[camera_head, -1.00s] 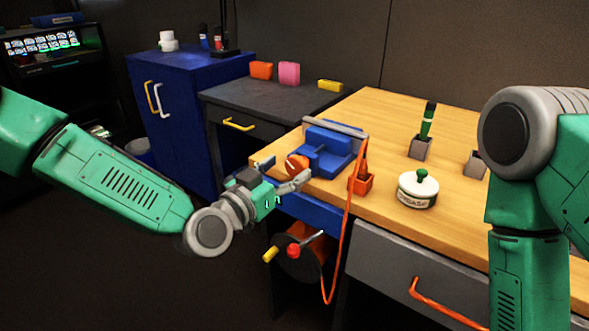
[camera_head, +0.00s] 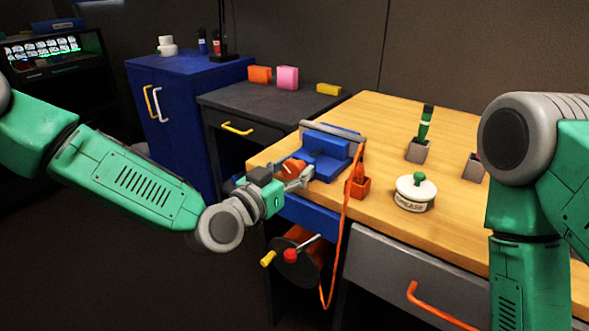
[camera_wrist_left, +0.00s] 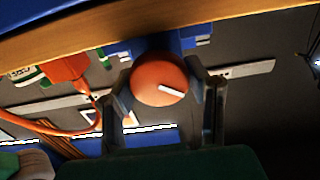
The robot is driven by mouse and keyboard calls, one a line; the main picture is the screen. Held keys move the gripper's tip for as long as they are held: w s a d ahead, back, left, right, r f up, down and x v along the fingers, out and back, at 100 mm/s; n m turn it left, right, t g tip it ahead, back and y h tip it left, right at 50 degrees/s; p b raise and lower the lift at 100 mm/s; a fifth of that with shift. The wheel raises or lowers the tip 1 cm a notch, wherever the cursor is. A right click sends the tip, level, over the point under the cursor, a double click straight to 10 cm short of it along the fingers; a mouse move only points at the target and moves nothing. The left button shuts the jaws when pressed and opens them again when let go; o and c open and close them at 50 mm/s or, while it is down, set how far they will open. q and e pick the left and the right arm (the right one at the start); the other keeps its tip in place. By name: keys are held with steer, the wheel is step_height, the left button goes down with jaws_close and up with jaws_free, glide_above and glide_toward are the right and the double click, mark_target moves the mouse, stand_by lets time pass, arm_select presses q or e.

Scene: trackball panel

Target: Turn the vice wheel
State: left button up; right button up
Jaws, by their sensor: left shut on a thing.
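The blue vice (camera_head: 327,150) is fixed at the left front corner of the wooden workbench. Its orange-red round wheel (camera_head: 293,168) faces left, and my gripper partly hides it. In the left wrist view the wheel (camera_wrist_left: 159,80) shows a pale stripe and sits between the two fingers. My left gripper (camera_head: 298,177) is at the wheel, with its fingers (camera_wrist_left: 164,92) on either side, shut on it. My right arm shows at the right edge of the head view, but its gripper is out of view.
An orange holder (camera_head: 359,188) with an orange cable hanging down stands right of the vice. A white grease tub (camera_head: 415,193) with a green knob and a green-handled tool in a grey block (camera_head: 419,149) stand farther right. A crank reel (camera_head: 297,262) is below the bench edge.

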arm_select(q)
steer(key=shift+s+f, duration=0.1)
steer(key=shift+f, duration=0.05)
steer(key=shift+d+m+p, duration=0.1)
steer(key=shift+m+p, duration=0.75)
steer(key=shift+m, duration=0.35)
steer(key=shift+s+m+p, duration=0.1)
steer(key=shift+m+p, duration=0.2)
steer(key=shift+m, duration=1.1)
steer(key=shift+f, duration=0.1)
steer(key=o, duration=1.2)
